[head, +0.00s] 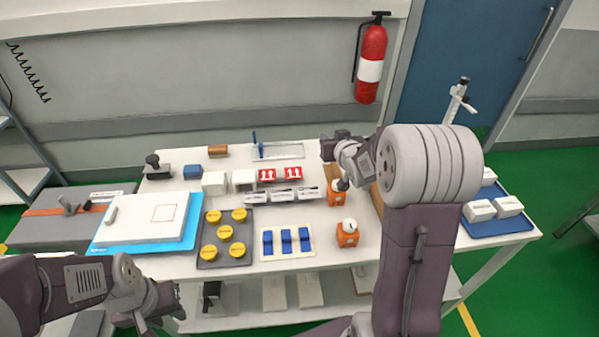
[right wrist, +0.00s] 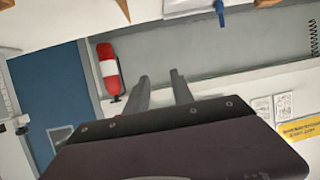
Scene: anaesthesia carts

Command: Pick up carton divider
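I cannot clearly identify the carton divider. A tan cardboard-coloured piece (head: 376,199) stands on the table, partly hidden behind my right arm; it may be the divider or part of a carton. My right gripper (head: 333,147) is above the table's back right part. In the right wrist view, the right gripper's two fingers (right wrist: 160,90) are apart with nothing between them. My left gripper (head: 163,304) is low at the front left, off the table's front edge, and nothing shows in it; its finger opening is unclear.
The white table (head: 350,275) holds a dark tray with yellow-topped round pieces (head: 224,246), blue clips (head: 286,241), small white boxes (head: 215,183) and orange bottles (head: 347,233). A blue tray (head: 497,226) with white boxes is at right. A fire extinguisher (head: 370,62) hangs behind.

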